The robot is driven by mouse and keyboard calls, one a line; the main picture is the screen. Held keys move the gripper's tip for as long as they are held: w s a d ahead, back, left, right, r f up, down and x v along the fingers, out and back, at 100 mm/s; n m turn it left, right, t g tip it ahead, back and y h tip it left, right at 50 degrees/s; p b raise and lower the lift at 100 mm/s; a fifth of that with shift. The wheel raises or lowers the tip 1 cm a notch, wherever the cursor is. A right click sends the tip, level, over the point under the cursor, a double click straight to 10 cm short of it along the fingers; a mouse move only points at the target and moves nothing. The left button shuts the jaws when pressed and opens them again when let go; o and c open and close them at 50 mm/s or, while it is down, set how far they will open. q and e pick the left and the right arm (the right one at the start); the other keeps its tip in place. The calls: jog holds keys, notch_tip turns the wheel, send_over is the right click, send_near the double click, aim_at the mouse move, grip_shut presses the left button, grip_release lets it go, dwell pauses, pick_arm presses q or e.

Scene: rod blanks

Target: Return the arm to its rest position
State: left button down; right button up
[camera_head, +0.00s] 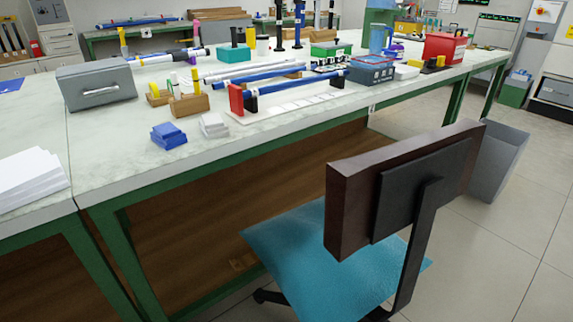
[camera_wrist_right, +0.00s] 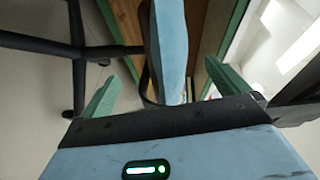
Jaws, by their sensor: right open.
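My right gripper (camera_wrist_right: 166,62) shows in the right wrist view with its two green fingers spread wide. Nothing is held between the fingers. Beyond them the blue edge of the chair seat (camera_wrist_right: 168,40) fills the gap; I cannot tell how far off it is. Neither arm shows in the head view, and my left gripper is out of sight.
An office chair with a teal seat (camera_head: 310,250) and dark backrest (camera_head: 345,205) stands before the bench. Its black base (camera_wrist_right: 75,60) shows in the wrist view. A grey bin (camera_head: 495,160) stands right of it. A grey box (camera_head: 95,85) sits on the bench.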

jog(key=s+d+r+n+g+h+p, duration=0.1)
jog(key=s+r+n+g+p, duration=0.3)
jog(key=s+p, duration=0.5)
jog(key=s+d+r+n+g+p, duration=0.1)
jog(key=s+r+n+p, duration=0.3)
jog(key=s+r+p, duration=0.5)
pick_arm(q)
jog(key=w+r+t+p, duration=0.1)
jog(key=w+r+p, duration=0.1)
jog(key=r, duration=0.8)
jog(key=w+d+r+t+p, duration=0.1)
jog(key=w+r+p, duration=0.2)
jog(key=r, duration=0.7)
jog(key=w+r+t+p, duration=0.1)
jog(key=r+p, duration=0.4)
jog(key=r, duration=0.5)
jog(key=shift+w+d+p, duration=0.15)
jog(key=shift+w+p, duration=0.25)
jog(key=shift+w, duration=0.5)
pick_arm(e)
jog(key=s+d+r+n+g+h, duration=0.1)
jog(key=s+d+r+n+g, duration=0.1)
jog(key=s+r+n, duration=0.5)
jog(key=v, duration=0.6)
jog(key=shift+s+a+f, duration=0.25)
jog(key=shift+s+a, duration=0.1)
jog(key=shift+s, duration=0.1)
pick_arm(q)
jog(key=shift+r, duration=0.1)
